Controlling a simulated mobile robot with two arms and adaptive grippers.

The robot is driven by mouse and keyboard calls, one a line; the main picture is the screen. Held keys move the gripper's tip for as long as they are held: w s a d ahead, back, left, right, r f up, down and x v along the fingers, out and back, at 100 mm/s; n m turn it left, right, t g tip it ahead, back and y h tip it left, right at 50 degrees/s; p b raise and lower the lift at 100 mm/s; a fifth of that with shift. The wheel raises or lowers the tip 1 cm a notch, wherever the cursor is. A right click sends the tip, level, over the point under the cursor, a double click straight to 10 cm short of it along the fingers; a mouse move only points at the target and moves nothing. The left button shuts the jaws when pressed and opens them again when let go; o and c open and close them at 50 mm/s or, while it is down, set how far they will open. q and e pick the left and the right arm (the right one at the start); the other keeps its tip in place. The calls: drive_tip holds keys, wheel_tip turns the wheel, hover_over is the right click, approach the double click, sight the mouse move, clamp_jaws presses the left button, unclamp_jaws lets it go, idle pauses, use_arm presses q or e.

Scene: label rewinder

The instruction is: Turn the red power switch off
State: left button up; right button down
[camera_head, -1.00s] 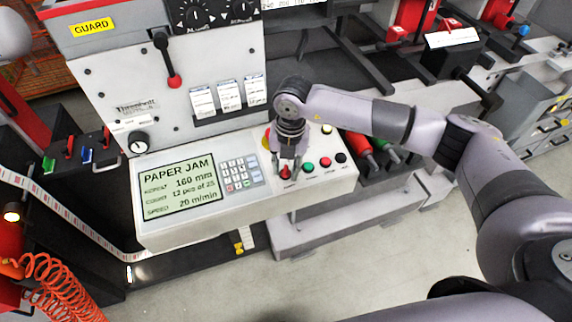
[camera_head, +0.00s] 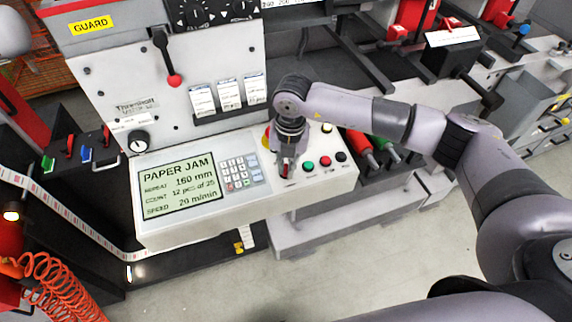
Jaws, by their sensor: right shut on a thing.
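The red power switch (camera_head: 285,172) sits at the left end of the row of controls on the slanted white panel (camera_head: 300,193). My right gripper (camera_head: 286,170) points down over it and its fingers are closed around it. The fingers hide most of the switch, so its position cannot be read. My left gripper is not in view.
Right of the gripper are green (camera_head: 308,163), red (camera_head: 326,160) and black (camera_head: 341,157) buttons. A screen reading PAPER JAM (camera_head: 180,187) and a keypad (camera_head: 240,172) lie to the left. A red-knobbed lever (camera_head: 174,80) hangs above. Open floor lies in front.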

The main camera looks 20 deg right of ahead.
drive_tip(key=n+b, duration=0.4)
drive_tip(key=b, duration=0.1)
drive_tip(key=n+b, duration=0.2)
drive_tip(key=shift+f+h+b, duration=0.25)
drive_tip(key=shift+h+b, duration=0.1)
drive_tip(key=shift+h, duration=0.05)
drive_tip(key=n+b, duration=0.2)
drive_tip(key=shift+a+r+n+b, duration=0.1)
drive_tip(key=shift+r+n+b, duration=0.05)
drive_tip(key=shift+n+b, duration=0.2)
drive_tip(key=shift+r+n+b, duration=0.1)
drive_tip(key=shift+n+b, duration=0.25)
drive_tip(key=shift+n, duration=0.2)
drive_tip(key=shift+h, duration=0.3)
drive_tip(key=c, duration=1.7)
unclamp_jaws()
